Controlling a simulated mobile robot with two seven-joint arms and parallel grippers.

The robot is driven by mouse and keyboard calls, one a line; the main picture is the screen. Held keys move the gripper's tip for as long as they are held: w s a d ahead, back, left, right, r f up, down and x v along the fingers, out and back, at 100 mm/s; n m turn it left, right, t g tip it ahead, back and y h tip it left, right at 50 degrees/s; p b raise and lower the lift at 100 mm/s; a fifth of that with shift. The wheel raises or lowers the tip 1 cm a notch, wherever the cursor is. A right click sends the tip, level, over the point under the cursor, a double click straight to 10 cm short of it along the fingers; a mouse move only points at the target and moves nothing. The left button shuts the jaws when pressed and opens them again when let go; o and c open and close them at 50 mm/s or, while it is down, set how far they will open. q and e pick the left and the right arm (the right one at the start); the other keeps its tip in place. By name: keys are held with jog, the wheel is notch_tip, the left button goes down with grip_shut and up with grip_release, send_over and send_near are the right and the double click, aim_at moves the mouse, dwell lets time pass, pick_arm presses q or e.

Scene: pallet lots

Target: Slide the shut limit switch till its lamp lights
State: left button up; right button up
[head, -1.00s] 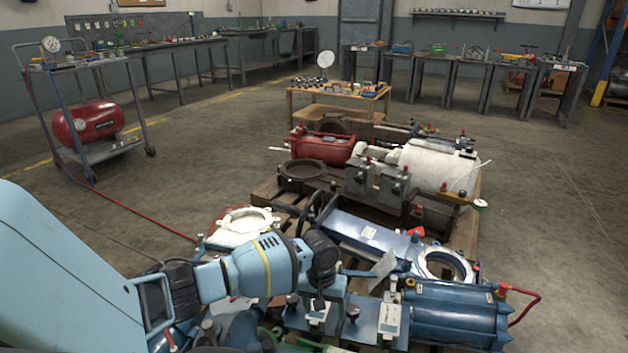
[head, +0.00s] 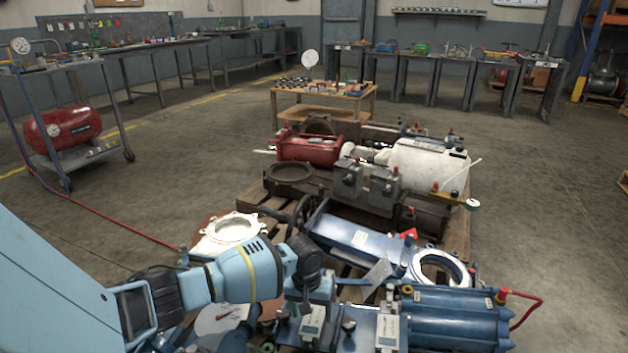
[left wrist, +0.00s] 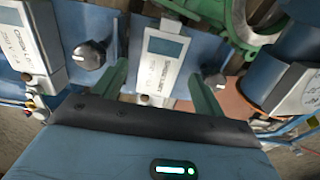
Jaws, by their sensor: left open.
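Two pale switch boxes with labels sit on the blue valve assembly, a left one (head: 313,322) and a right one (head: 387,326). Each has a black knob beside it. In the left wrist view, one box (left wrist: 163,65) stands between the fingers and another (left wrist: 20,45) is at the left edge. The labels are too blurred to tell surely which is the shut limit switch. My left gripper (left wrist: 160,75) is open, its two green fingers either side of the middle box. Contact cannot be told. In the head view this gripper (head: 311,288) is above the left box. No lit switch lamp is discernible.
A blue cylinder (head: 450,318) with a red hose lies right of the boxes. A blue housing with a pale ring flange (head: 440,268) stands behind. A pale ring flange (head: 233,230) is at left. Red and white actuators stand farther back. Open floor lies to the right.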

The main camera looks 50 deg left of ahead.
aim_at(312, 321)
pick_arm(q)
notch_tip(312, 321, down, 4)
jog(key=shift+w+d+f+b, duration=0.1)
jog(key=shift+f+b, duration=0.15)
jog(key=shift+b, duration=0.75)
jog(key=shift+f+b, duration=0.3)
jog(key=shift+f, duration=0.25)
